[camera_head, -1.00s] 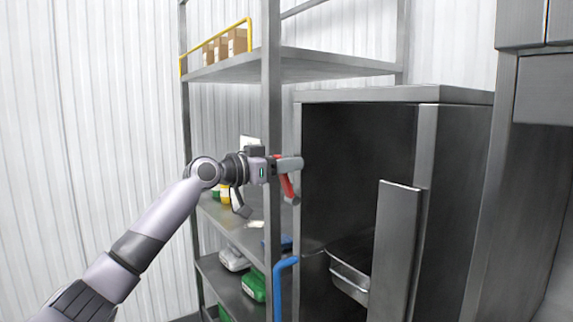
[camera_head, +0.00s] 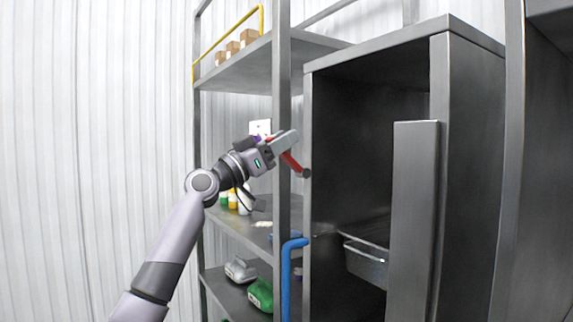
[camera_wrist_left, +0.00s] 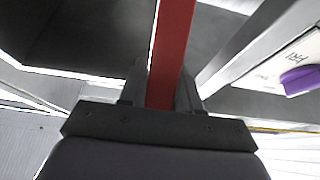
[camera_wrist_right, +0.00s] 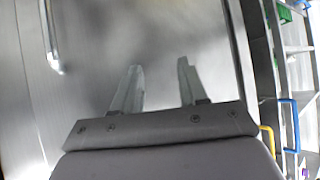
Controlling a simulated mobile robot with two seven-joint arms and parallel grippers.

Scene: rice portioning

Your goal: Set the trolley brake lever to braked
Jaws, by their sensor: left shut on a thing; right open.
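A red lever (camera_head: 291,162) with a dark end stands at the left front edge of the open grey cabinet. My left gripper (camera_head: 288,143) is at this lever, its arm reaching up from the lower left. In the left wrist view the red bar of the lever (camera_wrist_left: 172,50) runs between the two fingers, which are shut on it. My right gripper (camera_wrist_right: 156,88) shows only in its own wrist view, open and empty before a plain metal surface. No brake marking on the lever can be read.
The grey cabinet (camera_head: 473,130) stands open with a wire basket (camera_head: 367,262) inside. A metal shelf rack (camera_head: 283,95) holds boxes, bottles and a green container (camera_head: 260,295). A blue handle (camera_head: 287,280) stands below the lever. A purple knob (camera_wrist_left: 300,80) is near the left gripper.

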